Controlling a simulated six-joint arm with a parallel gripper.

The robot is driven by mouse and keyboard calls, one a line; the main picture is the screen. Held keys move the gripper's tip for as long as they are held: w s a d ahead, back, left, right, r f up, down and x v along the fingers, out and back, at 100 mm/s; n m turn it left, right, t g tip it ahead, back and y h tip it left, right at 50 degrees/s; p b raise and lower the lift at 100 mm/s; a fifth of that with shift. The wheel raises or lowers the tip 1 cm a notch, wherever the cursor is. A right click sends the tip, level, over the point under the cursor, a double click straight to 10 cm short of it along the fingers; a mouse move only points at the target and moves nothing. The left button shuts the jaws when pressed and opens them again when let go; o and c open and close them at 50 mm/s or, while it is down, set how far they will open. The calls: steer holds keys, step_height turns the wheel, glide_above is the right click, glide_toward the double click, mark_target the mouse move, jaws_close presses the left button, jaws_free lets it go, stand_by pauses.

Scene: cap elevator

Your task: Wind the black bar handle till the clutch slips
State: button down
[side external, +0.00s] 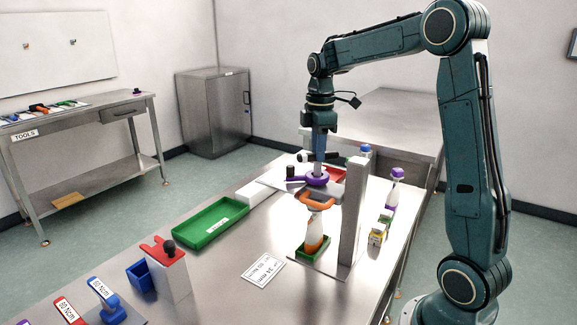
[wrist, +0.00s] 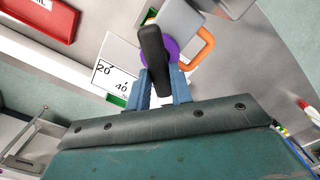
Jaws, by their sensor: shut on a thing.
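The black bar handle (wrist: 154,55) lies between the blue-grey fingers of my gripper (wrist: 165,88) in the wrist view, and the fingers are shut on it. A purple piece (side external: 316,178) sits just below, above an orange clamp (side external: 318,201). A white and orange bottle (side external: 314,230) stands upright under the clamp in a green holder (side external: 313,247). A grey column (side external: 353,212) rises beside them. The fingers hide part of the bar.
A green tray (side external: 187,235) lies to the left on the steel table. A white box with a red top and black knob (side external: 169,275) stands nearer. A purple-topped bottle (side external: 395,188) stands right of the column. A white card (side external: 263,270) lies in front.

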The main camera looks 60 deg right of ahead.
stand_by(0.3)
steer(key=c, duration=1.2)
jaws_free()
steer(key=shift+c, duration=0.2)
step_height(320, 180, up, 14)
steer(key=shift+f, duration=0.1)
